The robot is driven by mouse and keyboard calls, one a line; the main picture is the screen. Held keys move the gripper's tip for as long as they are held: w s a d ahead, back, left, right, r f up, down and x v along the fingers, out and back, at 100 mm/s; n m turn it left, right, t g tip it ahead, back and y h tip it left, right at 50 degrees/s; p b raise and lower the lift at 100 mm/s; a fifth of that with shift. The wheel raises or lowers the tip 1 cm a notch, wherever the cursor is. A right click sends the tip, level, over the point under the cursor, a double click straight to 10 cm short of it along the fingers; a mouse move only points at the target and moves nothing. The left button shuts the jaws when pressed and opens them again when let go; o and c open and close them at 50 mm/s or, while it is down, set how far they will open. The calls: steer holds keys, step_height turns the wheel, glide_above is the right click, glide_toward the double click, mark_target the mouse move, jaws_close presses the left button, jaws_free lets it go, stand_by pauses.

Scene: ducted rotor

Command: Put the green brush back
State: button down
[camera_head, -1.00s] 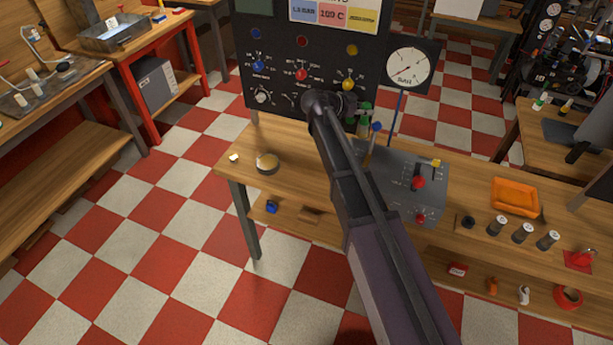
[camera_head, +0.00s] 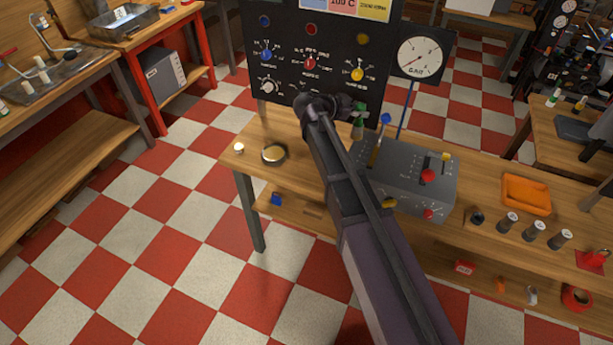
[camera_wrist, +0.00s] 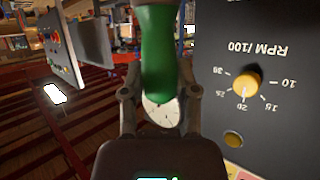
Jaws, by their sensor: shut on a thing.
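In the wrist view my gripper (camera_wrist: 160,98) is shut on the green brush (camera_wrist: 158,50), with a finger on each side of its green handle. The handle runs up out of the frame, so the far end of the brush is hidden there. In the head view the green brush (camera_head: 359,123) shows small beside my gripper (camera_head: 345,106), above the wooden bench and in front of the dark control panel (camera_head: 330,80). My arm covers part of the bench below it.
A grey control box (camera_head: 415,170) with levers and a round gauge (camera_head: 425,57) stand right of my gripper. An orange tray (camera_head: 526,193) and several grey cylinders lie further right. A round brass-coloured disc (camera_head: 273,154) lies on the bench at left. The wrist view shows a yellow RPM knob (camera_wrist: 246,82) close at right.

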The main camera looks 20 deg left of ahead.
steer(key=s+a+f+n+t+y+b, duration=0.1)
steer(key=s+a+f+b, duration=0.4)
steer(key=s, duration=0.5)
steer(key=s+a+f+n+t+y+b, duration=0.1)
steer(key=s+a+f+n+y+b, duration=0.2)
steer(key=s+a+f+b, duration=0.3)
steer(key=s+f, duration=0.1)
steer(key=s, duration=0.4)
steer(key=shift+s+a+t, duration=0.15)
steer(key=shift+a+t, duration=0.2)
steer(key=shift+t, duration=0.05)
steer(key=w+a+f+b, duration=0.1)
steer(key=w+a, duration=0.2)
steer(key=w, duration=1.1)
steer(key=shift+w+f, duration=0.25)
steer(key=shift+w, duration=0.1)
steer(key=shift+w+a+f+b, duration=0.1)
steer(key=shift+w+f+b, duration=0.2)
steer(key=shift+f+b, duration=0.7)
steer(key=shift+w+a+f+b, duration=0.1)
steer(key=shift+w+f+b, duration=0.15)
steer(key=shift+f+b, duration=0.7)
steer(key=shift+d+b, duration=0.1)
steer(key=shift+b, duration=0.2)
